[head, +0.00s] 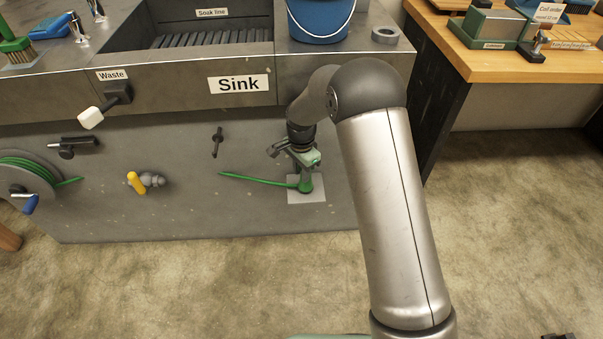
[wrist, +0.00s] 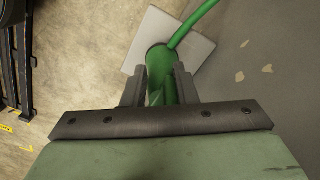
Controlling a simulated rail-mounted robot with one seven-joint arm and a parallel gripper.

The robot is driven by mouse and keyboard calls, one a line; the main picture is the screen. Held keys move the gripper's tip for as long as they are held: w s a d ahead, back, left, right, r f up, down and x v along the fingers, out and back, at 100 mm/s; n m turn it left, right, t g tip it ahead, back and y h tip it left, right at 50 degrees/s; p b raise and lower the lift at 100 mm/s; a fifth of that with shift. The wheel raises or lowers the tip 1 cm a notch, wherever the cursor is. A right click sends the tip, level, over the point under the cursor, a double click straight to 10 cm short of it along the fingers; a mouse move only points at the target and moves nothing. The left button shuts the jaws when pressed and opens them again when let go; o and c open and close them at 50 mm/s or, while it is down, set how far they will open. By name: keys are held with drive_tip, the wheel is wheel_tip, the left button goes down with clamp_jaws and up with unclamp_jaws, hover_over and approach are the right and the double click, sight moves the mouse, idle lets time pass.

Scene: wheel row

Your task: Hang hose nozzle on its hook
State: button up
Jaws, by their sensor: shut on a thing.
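The green hose nozzle (head: 305,186) is in front of the sink's grey front panel, at a pale square plate (head: 319,196). A short green hose (head: 255,180) runs from it to the left. My gripper (head: 304,170) is shut on the nozzle. In the wrist view, the nozzle (wrist: 159,62) lies between the two fingers, with the pale plate (wrist: 139,42) behind it. I cannot tell if the nozzle touches the plate. A small dark fitting (head: 217,141) is on the panel to the left; I cannot tell whether it is the hook.
A hose reel (head: 22,180) with green hose, a dark handle (head: 76,147), a yellow-handled tap (head: 137,183) and a white-tipped waste lever (head: 91,118) stick out from the panel. A blue bucket (head: 320,18) stands on the sink top. The floor in front is clear.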

drive_tip(key=shift+f, duration=0.3)
drive_tip(key=shift+f, duration=0.1)
drive_tip(key=shift+f, duration=0.15)
drive_tip(key=o, duration=1)
drive_tip(key=shift+o, duration=0.2)
